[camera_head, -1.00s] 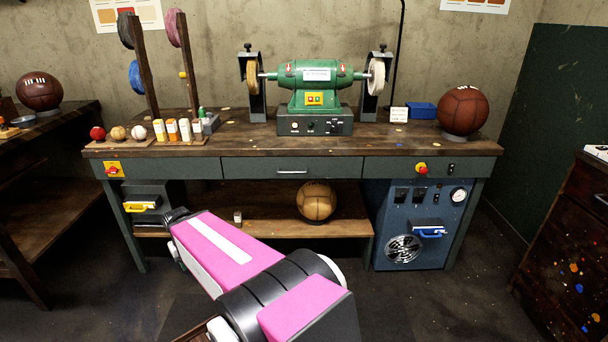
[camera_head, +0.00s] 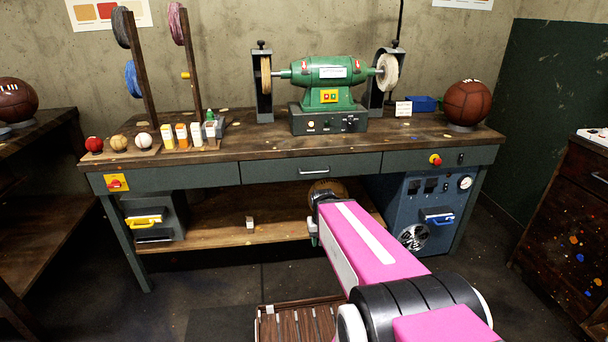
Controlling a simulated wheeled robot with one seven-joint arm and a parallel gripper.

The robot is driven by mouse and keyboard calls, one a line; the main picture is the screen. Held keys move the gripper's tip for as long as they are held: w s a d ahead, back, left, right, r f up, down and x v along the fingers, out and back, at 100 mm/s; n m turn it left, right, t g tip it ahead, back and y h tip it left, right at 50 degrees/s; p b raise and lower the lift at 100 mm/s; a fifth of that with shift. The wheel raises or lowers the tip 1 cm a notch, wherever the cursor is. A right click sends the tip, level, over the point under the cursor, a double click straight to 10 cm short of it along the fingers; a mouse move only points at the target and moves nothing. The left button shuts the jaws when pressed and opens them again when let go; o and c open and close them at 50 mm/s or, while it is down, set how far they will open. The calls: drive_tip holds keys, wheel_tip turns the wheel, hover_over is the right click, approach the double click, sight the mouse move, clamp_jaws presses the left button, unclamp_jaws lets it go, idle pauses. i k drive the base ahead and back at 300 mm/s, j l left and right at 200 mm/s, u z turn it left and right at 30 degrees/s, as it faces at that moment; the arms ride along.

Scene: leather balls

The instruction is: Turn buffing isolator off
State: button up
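The switch that looks like the isolator is a red rotary knob on a yellow plate (camera_head: 116,183), on the left end of the workbench front. Its exact knob angle is too small to read. The green buffing machine (camera_head: 328,84) stands on the bench top with a wheel on each side. Its yellow plate (camera_head: 329,96) carries small buttons. My pink arm reaches from the lower right towards the bench's middle, well right of the isolator. No gripper fingers can be made out; the arm's far end shows only dark and pale parts.
A red mushroom button on yellow (camera_head: 435,160) is on the bench's right front. A yellow-handled box (camera_head: 147,221) hangs under the isolator. A blue cabinet (camera_head: 438,195) stands under the right side. A slatted wooden piece (camera_head: 296,322) lies low in front. Floor at the left front is clear.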

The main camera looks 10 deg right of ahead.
sight(115, 184)
drive_tip(key=u, duration=1.55)
drive_tip(key=i+l, duration=0.05)
